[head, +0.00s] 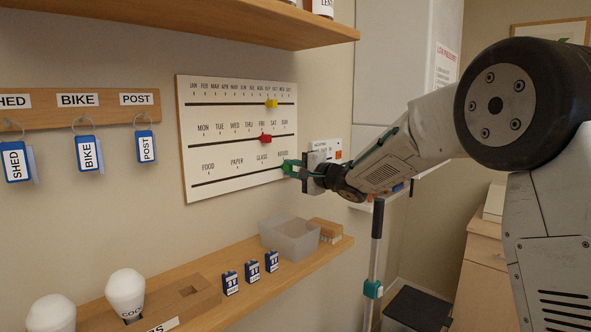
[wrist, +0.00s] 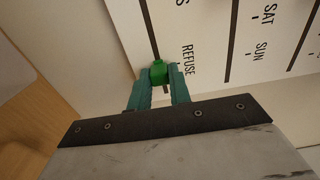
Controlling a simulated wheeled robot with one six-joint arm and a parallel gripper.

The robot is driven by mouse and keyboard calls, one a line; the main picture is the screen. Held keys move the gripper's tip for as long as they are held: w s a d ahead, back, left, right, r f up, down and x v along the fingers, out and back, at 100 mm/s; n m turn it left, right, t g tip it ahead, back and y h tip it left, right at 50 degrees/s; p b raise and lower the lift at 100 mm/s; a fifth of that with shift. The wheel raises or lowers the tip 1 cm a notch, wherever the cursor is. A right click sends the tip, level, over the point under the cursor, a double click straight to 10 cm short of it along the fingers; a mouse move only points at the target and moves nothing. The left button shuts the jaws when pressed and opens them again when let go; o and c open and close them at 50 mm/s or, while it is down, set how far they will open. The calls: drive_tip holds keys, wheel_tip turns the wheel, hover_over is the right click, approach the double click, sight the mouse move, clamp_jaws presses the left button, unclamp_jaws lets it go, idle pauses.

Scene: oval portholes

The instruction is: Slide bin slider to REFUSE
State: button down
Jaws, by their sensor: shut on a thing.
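The white slider board (head: 223,160) hangs on the wall with three black tracks for months, weekdays and bins. The bin slider is a green knob (head: 287,167) on the lowest track, at the right end by the REFUSE label. In the wrist view the green knob (wrist: 158,70) sits between my fingers, beside the word REFUSE (wrist: 187,60). My gripper (wrist: 158,85) is shut on it; it also shows in the head view (head: 292,169), reaching in from the right. The gripper partly covers the knob and the label in the head view.
A yellow slider (head: 271,104) and a red slider (head: 265,138) sit on the upper tracks. A wooden shelf (head: 215,293) below holds a clear bin (head: 290,240), blue tags and white bulbs. Another shelf (head: 215,20) is above. Key tags hang at left.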

drive_tip(key=c, duration=1.3)
unclamp_jaws()
drive_tip(key=shift+w, duration=0.2)
drive_tip(key=shift+d, duration=0.1)
drive_tip(key=v, duration=0.8)
